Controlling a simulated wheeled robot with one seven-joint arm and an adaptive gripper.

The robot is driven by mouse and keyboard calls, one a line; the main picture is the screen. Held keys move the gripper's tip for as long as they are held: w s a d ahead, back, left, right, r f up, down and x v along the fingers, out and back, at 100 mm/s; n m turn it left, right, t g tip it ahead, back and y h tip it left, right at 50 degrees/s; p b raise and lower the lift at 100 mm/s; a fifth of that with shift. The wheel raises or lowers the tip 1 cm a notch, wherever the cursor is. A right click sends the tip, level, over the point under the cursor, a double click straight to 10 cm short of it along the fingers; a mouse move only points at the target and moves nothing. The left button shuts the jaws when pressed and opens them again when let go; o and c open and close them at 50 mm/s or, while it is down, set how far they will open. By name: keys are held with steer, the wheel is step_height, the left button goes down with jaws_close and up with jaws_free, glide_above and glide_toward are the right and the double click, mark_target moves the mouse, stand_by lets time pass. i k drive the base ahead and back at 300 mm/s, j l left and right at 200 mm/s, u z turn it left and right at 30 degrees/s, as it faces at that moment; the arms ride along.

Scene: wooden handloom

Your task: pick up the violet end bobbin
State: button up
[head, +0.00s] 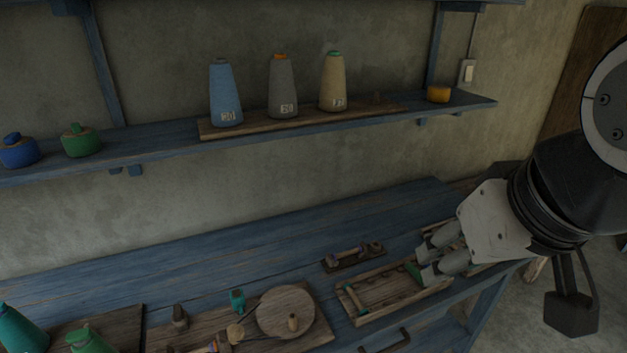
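A small dark wooden rack (340,266) on the blue bench holds one or more small bobbins (350,254) with violet-looking ends. They are too small to tell apart surely. My gripper (421,264) comes in from the right, over the right part of a shallow wooden tray (372,314), to the right of the rack. Its two grey fingers are apart, and I see nothing held between them. The fingers hide part of the tray and whatever lies behind them.
The tray holds green-ended pieces (353,298). Yarn cones (282,88) stand on the shelf above. Bare bench (190,269) lies at the back left.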

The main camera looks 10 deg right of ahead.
mark_target(359, 249)
steer(key=i+l, duration=0.15)
steer(key=k, duration=0.5)
steer(key=i+l+u, duration=0.1)
steer(key=i+l, duration=0.35)
steer(key=i+l+u, duration=0.1)
steer(key=i+l, duration=0.3)
steer(key=l, duration=0.2)
